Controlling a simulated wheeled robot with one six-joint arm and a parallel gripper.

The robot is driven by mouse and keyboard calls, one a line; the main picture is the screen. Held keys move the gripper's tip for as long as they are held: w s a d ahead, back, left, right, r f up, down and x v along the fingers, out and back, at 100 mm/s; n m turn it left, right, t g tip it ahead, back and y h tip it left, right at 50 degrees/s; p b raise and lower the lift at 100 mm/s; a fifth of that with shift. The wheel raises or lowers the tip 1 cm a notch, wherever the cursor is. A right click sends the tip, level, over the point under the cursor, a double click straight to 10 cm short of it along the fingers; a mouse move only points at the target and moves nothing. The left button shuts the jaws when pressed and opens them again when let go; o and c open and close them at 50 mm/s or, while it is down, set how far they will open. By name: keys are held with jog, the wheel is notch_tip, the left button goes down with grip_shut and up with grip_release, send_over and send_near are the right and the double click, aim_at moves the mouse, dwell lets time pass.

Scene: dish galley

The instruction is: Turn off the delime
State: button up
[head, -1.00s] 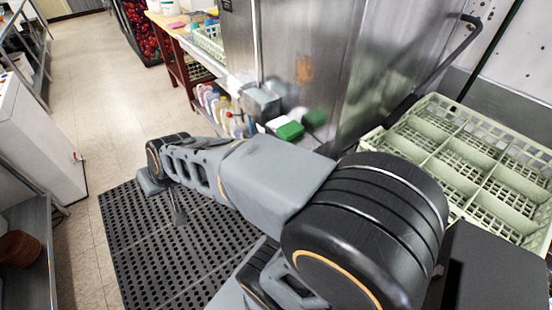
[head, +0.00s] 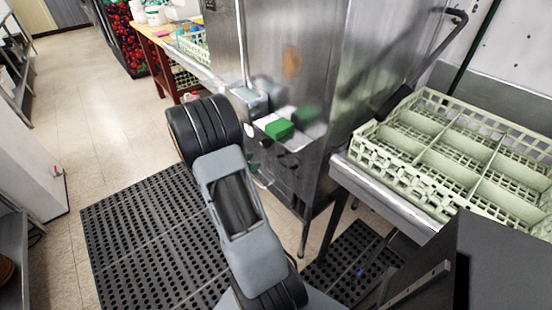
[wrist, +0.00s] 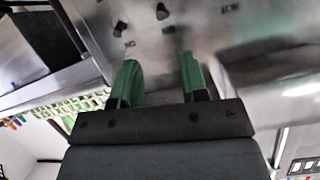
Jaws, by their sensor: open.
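The steel dish machine (head: 335,105) stands in the middle of the head view. Its lower front carries small dark controls (head: 281,152). In the wrist view the steel panel shows black knobs (wrist: 162,11) and (wrist: 120,28) and small dark switches (wrist: 168,30) and (wrist: 230,8). No label is readable, so I cannot tell which one is the delime control. My gripper (wrist: 158,80) has green fingers, spread apart with nothing between them, pointing at the panel below the knobs. It looks apart from them.
A pale green dish rack (head: 400,176) rests on the steel counter at right. Black perforated mats (head: 140,235) cover the floor. A wooden table (head: 150,45) stands behind. Open tiled floor lies at left.

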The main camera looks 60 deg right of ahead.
aim_at(280, 156)
jog(key=b+x, duration=0.1)
jog(key=x, duration=1.1)
jog(key=shift+d, duration=0.1)
grip_shut()
